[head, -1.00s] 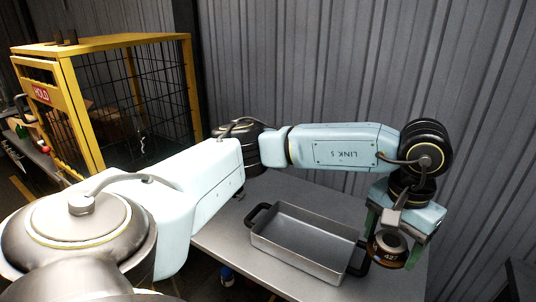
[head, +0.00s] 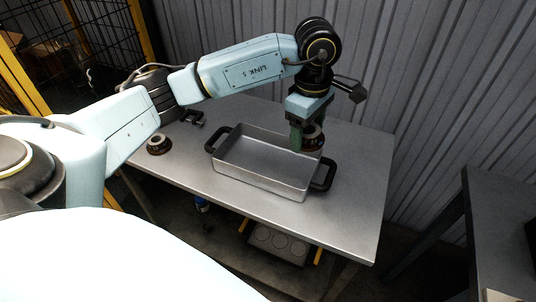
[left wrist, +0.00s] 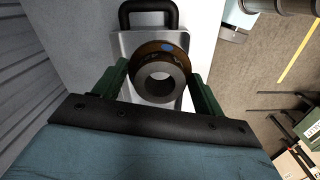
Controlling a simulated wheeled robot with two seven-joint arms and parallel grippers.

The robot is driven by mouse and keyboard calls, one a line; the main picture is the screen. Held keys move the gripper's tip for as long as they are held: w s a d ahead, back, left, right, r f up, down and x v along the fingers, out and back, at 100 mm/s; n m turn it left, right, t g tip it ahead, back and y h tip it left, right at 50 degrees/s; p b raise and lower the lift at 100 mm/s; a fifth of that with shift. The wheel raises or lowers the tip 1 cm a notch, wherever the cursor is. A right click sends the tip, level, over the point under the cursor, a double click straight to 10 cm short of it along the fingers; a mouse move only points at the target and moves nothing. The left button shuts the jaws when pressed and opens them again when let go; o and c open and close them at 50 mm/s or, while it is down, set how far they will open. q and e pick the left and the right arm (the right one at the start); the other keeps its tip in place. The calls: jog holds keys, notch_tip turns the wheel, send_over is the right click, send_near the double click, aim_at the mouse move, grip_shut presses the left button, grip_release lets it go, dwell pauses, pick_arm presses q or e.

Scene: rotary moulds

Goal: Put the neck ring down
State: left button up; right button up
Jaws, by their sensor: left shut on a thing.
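The neck ring (head: 314,139), a dark metal ring with a brownish band, is held in my left gripper (head: 304,136). In the head view the ring overlaps the back right corner of the grey metal tray (head: 240,170); its height above the tray is hard to tell. In the left wrist view the ring (left wrist: 161,82) sits between the green fingers, its bore facing the camera, with the tray's black handle (left wrist: 148,10) beyond it. My right gripper is not in view.
The tray stands on a grey table (head: 350,170) with free room to its right. A second ring (head: 158,144) and a dark clamp-like part (head: 193,117) lie left of the tray. A yellow-framed cage (head: 25,80) stands at the left, a corrugated wall (head: 400,60) behind.

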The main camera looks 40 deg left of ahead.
aim_at(288, 172)
pick_arm(q)
jog(key=a+f+n, duration=0.1)
jog(key=f+n, duration=0.4)
jog(key=w+a+f+n+b, duration=0.1)
jog(key=a+f+n, duration=0.1)
jog(key=f+n, duration=0.3)
jog(key=a+f+n, duration=0.2)
jog(key=f+n, duration=0.3)
jog(key=n, duration=0.1)
jog(key=shift+w+f+b, duration=0.2)
jog(key=shift+f+b, duration=0.05)
jog(key=shift+b, duration=0.1)
jog(key=shift+f, duration=0.1)
jog(key=o, duration=1.2)
jog(key=shift+c, duration=0.2)
notch_tip(288, 172, up, 12)
